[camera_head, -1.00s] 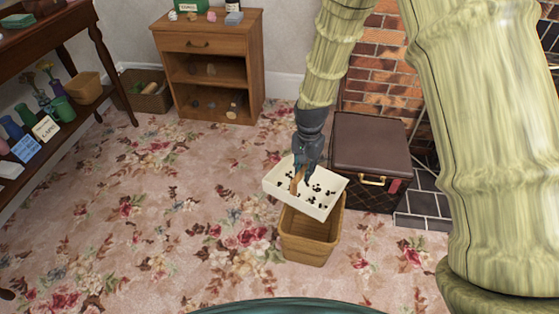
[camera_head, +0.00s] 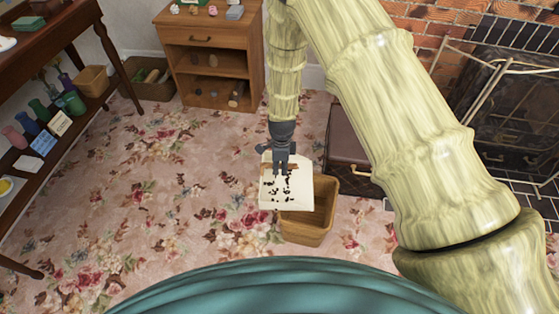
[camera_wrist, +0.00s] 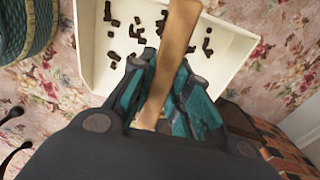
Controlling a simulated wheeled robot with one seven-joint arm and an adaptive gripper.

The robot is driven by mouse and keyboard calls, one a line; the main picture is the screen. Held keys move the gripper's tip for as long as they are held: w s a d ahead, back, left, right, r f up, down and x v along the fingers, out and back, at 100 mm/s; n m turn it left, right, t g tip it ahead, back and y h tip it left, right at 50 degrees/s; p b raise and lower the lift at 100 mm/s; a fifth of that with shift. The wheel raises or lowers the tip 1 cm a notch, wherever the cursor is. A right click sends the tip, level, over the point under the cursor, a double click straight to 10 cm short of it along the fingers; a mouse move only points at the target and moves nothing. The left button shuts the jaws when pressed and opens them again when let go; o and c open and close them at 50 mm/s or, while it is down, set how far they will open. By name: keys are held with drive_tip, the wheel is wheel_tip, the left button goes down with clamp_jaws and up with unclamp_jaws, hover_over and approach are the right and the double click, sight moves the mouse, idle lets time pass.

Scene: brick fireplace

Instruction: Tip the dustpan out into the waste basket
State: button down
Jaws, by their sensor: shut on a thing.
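The cream dustpan (camera_head: 288,196) carries several dark bits and hangs in my gripper (camera_head: 281,166). My gripper is shut on its wooden handle, which shows clearly in the wrist view (camera_wrist: 172,60). The dustpan (camera_wrist: 95,70) also fills the upper part of the wrist view, with dark bits (camera_wrist: 128,35) spread inside it. The tan waste basket (camera_head: 318,220) stands on the carpet, open at the top. In the head view the dustpan overlaps the basket's left side and hides part of its rim. I cannot tell the height between them.
A brown leather trunk (camera_head: 347,150) stands right behind the basket, near the brick fireplace (camera_head: 415,55). A small wooden cabinet (camera_head: 215,60) is at the back. A dark wooden table (camera_head: 50,45) is at the left. The carpet left of the basket is clear.

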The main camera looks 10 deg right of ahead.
sight(292, 166)
drive_tip(key=shift+a+m, duration=0.15)
drive_tip(key=shift+m, duration=0.15)
drive_tip(key=shift+d+f, duration=0.1)
drive_tip(key=shift+d, duration=0.1)
drive_tip(key=shift+s+d+t+y+b, duration=0.2)
drive_tip(key=shift+d+y+b, duration=0.7)
drive_tip(key=shift+b, duration=0.3)
drive_tip(key=shift+s+d+t+y+b, duration=0.1)
drive_tip(key=shift+s+d+y+b, duration=0.05)
drive_tip(key=shift+d+y+b, duration=0.9)
drive_tip(key=d+y+b, duration=0.1)
drive_tip(key=d+b, duration=0.1)
drive_tip(key=b, duration=0.1)
drive_tip(key=d+y+b, duration=0.1)
drive_tip(key=d+b, duration=0.1)
drive_tip(key=b, duration=0.2)
drive_tip(key=s+d+f+t+y+b, duration=0.1)
drive_tip(key=y+b, duration=0.1)
drive_tip(key=b, duration=0.1)
drive_tip(key=shift+d+b, duration=0.35)
drive_tip(key=shift+d, duration=0.05)
drive_tip(key=s+d+y+b, duration=0.1)
drive_tip(key=d+y+b, duration=0.3)
drive_tip(key=d+b, duration=0.2)
drive_tip(key=shift+r+t, duration=0.15)
drive_tip(key=shift+t, duration=0.15)
drive_tip(key=shift+s, duration=0.1)
